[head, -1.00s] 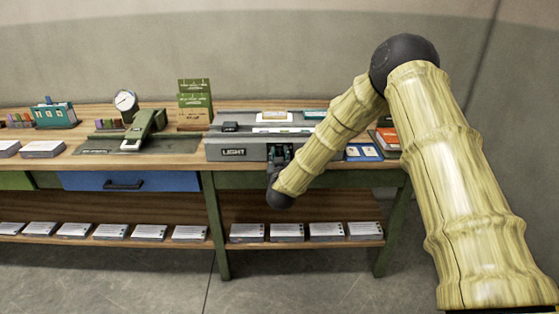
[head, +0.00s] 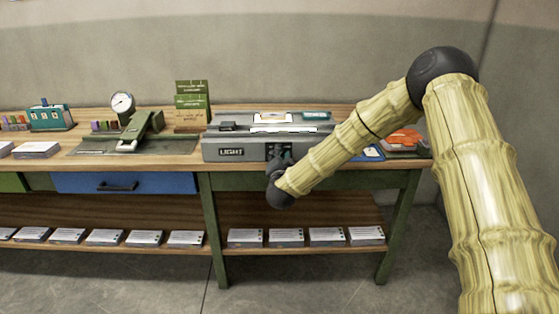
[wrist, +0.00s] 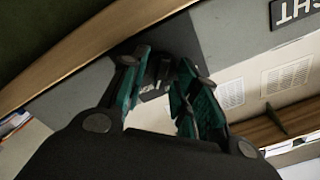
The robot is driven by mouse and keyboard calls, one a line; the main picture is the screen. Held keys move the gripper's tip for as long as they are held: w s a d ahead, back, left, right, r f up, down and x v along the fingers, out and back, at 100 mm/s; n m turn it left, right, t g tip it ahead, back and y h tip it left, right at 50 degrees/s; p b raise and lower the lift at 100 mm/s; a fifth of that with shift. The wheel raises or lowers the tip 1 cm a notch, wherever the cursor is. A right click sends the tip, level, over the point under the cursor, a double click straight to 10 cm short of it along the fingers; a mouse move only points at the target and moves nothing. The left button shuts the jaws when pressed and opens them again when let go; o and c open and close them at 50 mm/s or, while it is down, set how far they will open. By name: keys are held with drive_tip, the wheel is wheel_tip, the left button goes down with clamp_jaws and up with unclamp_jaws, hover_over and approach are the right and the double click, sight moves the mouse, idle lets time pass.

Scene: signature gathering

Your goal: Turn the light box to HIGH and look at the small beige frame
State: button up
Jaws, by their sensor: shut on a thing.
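The grey light box (head: 236,141) with its LIGHT label stands on the bench in the head view. My gripper (head: 279,153) is at its front face, right of the label. In the wrist view, my gripper (wrist: 160,68) is shut on a small dark knob (wrist: 160,69) on that face. The fingers hide much of the knob, and the small white lettering beside it is too partly covered to read its setting. A small pale, beige-edged frame (head: 272,118) lies on top of the box, above a bright white strip (head: 290,129).
A dial gauge device (head: 123,103) and green cards (head: 192,105) stand left of the box. Orange items (head: 404,139) lie at the bench's right end, behind my arm. A blue drawer (head: 125,183) is below, and paper stacks (head: 245,238) line the lower shelf.

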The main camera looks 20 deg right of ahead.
drive_tip(key=shift+d+m+b, duration=0.1)
drive_tip(key=shift+m+b, duration=0.2)
drive_tip(key=shift+m, duration=0.3)
drive_tip(key=o, duration=1)
drive_tip(key=shift+s, duration=0.15)
drive_tip(key=v, duration=1.1)
drive_tip(key=shift+s, duration=0.35)
